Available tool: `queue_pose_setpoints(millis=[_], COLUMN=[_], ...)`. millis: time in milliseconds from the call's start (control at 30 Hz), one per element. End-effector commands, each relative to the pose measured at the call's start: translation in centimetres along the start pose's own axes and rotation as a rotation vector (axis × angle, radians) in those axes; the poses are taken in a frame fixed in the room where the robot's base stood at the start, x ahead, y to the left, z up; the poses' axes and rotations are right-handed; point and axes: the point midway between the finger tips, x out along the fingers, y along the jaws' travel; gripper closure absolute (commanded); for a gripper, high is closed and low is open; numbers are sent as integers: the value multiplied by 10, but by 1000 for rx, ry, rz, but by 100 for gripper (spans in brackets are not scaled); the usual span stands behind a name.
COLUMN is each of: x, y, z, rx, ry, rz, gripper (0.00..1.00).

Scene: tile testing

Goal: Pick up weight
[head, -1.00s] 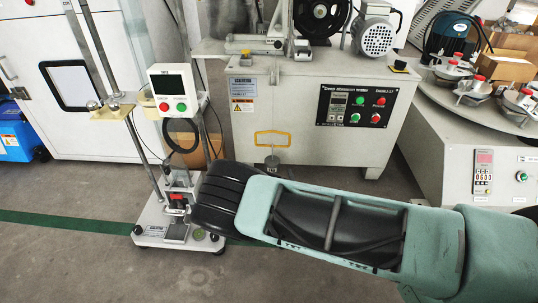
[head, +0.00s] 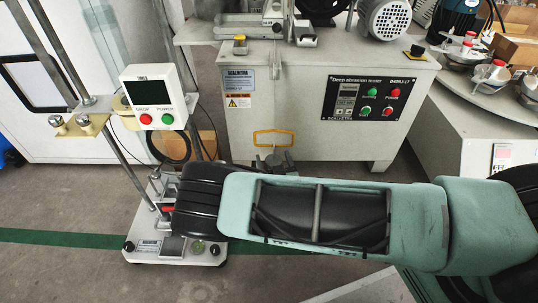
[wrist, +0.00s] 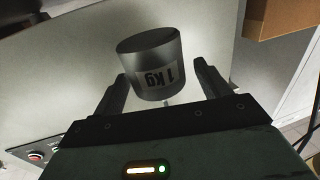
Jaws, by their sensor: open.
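My gripper (wrist: 161,70) is open, with one finger on each side of the weight's near end. Gaps show between the fingers and the weight, which reaches beyond the fingertips. A thin stem shows at the weight's near end.
The abrasion tester cabinet (head: 300,140) stands behind my arm, with a yellow frame (head: 273,139) on its front. A drop tester (head: 153,100) with its white base stands at the left. A cardboard box (wrist: 279,18) shows at the upper right of the wrist view.

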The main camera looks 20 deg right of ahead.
Motion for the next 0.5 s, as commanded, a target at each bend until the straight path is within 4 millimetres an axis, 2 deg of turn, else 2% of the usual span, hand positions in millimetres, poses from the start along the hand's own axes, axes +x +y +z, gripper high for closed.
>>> queue_pose_setpoints(millis=[233,267,500], x=[-1,-1,-1], y=[1,1,1], z=[0,0,0], rx=[0,0,0], ry=[0,0,0], rz=[0,0,0], gripper=[25,30,97])
